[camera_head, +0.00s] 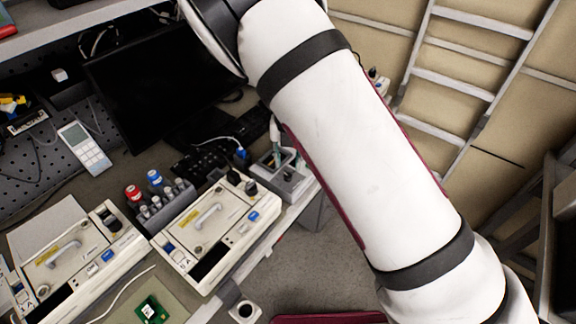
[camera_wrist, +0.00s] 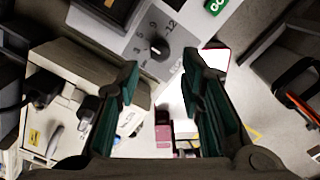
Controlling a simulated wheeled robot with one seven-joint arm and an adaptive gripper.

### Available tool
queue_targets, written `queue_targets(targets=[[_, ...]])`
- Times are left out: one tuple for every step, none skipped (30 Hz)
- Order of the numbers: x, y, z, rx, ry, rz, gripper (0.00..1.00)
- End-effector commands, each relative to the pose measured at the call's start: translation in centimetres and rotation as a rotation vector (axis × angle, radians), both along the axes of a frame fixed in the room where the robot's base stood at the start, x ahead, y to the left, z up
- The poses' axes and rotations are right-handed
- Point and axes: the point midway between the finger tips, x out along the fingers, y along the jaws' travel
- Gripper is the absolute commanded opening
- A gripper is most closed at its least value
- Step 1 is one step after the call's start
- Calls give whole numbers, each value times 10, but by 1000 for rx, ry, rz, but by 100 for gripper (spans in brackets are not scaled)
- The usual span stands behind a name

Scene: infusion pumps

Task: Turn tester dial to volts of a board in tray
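The tester dial (camera_wrist: 157,48) is a dark round knob on a light grey panel (camera_wrist: 120,42) in the wrist view. The numbers 3, 6, 9 and 12 are printed around it, and a light pointer mark shows on the knob. My gripper (camera_wrist: 160,82) is open, with its two teal-lined fingers apart and nothing between them. In the picture the dial lies just beyond the fingertips, between their lines; I cannot tell the depth gap. A green board (camera_head: 152,310) with a white label lies at the lower left of the head view. Its volts marking is unreadable there.
In the head view, two cream pumps (camera_head: 200,244) (camera_head: 48,262) stand on the bench. A rack with red and blue caps (camera_head: 150,205) is behind them. A dark monitor (camera_head: 150,75) stands at the back.

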Motion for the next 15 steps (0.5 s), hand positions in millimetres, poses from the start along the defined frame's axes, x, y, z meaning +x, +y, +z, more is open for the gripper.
queue_targets(targets=[[-1,0,7,0,-1,1,35],[-1,0,9,0,-1,0,35],[0,0,13,0,-2,0,35],[0,0,15,0,-2,0,35],[0,0,16,0,-2,0,35],[0,0,18,0,-1,0,35],[0,0,19,0,-1,0,35],[0,0,19,0,0,0,35],[0,0,19,0,0,-1,35],[0,0,19,0,0,0,35],[0,0,19,0,0,0,35],[0,0,19,0,0,-1,35],[0,0,19,0,0,0,35],[0,0,19,0,0,0,35],[0,0,18,0,0,1,33]])
